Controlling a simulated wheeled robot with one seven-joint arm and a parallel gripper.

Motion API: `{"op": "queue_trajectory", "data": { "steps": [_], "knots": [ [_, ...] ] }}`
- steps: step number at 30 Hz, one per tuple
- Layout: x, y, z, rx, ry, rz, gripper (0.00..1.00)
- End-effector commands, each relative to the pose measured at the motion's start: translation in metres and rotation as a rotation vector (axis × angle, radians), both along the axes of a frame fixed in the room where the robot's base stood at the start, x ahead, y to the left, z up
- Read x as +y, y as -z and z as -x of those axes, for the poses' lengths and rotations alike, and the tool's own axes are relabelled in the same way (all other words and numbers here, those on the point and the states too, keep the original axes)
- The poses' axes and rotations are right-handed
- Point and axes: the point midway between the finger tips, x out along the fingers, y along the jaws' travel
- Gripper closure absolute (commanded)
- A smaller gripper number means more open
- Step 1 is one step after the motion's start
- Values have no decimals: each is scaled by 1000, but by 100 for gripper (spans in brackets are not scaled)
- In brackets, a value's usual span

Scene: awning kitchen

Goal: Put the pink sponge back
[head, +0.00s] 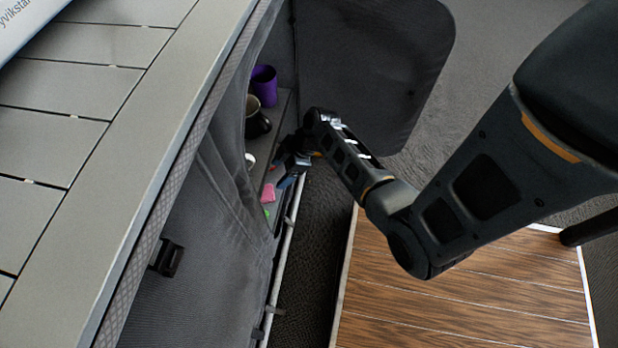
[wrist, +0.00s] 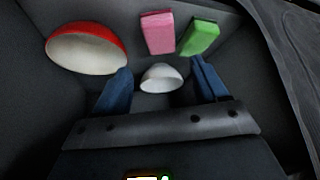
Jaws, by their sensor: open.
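The pink sponge (wrist: 158,32) lies on the grey fabric shelf inside the cabinet, beyond my fingertips in the wrist view. In the head view the pink sponge (head: 268,193) shows near the cabinet opening. My gripper (wrist: 160,82) is open, with its two blue fingers spread apart and the sponge outside them. A small white bowl (wrist: 161,78) shows between the fingertips; I cannot tell whether it is at their depth. In the head view my gripper (head: 290,168) reaches into the cabinet and is partly hidden by my arm.
A green sponge (wrist: 200,37) lies right of the pink one. A red and white bowl (wrist: 86,52) is at the left. A purple cup (head: 263,86) and a dark mug (head: 257,118) stand further along the shelf. The fabric door (head: 375,60) hangs open.

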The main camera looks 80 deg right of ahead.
Motion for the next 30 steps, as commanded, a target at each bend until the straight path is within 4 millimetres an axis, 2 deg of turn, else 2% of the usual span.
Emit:
{"op": "queue_trajectory", "data": {
  "steps": [5, 8, 11, 14, 17, 23, 30],
  "knots": [
    [18, 6, 11, 21, 37, 26, 28],
    [44, 9, 29, 37, 95, 72, 28],
    [70, 2, 52, 28, 173, 133, 28],
    [94, -15, 73, -13, 245, 184, 28],
    [115, -41, 93, -79, 305, 216, 28],
    [152, -119, 129, -268, 394, 211, 28],
    [191, -245, 162, -533, 434, 62, 28]
  ]
}}
